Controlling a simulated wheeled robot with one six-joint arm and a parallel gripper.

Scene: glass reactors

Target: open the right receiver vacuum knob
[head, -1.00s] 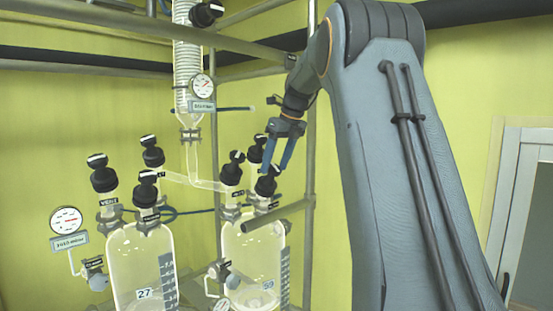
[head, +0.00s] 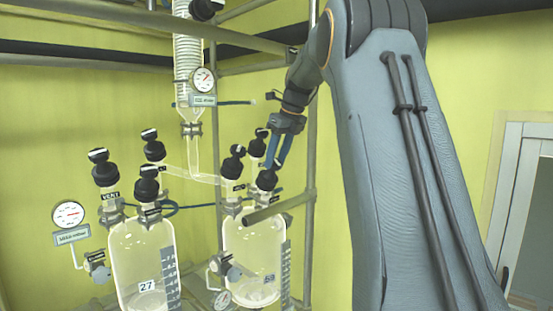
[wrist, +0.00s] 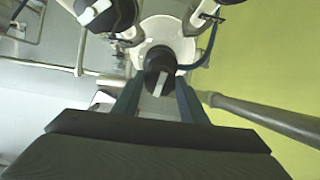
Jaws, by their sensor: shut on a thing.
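The right receiver (head: 252,250) is a clear glass vessel with several black knobs on its top. My gripper (head: 273,168) reaches down to its front-right black knob (head: 266,180). In the wrist view this knob (wrist: 160,66) has a white bar across its top and sits between the two blue fingers of my gripper (wrist: 158,88). The fingers are shut on it. The label under this knob is too small to read, so I cannot tell from it that this is the vacuum knob.
Another black knob (head: 232,166) stands close on the left, and one more (head: 257,145) behind. The left receiver (head: 140,255) stands beside with its own knobs. A grey rail (head: 280,206) runs in front of the right receiver's neck. A glass column (head: 188,60) with a gauge rises behind.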

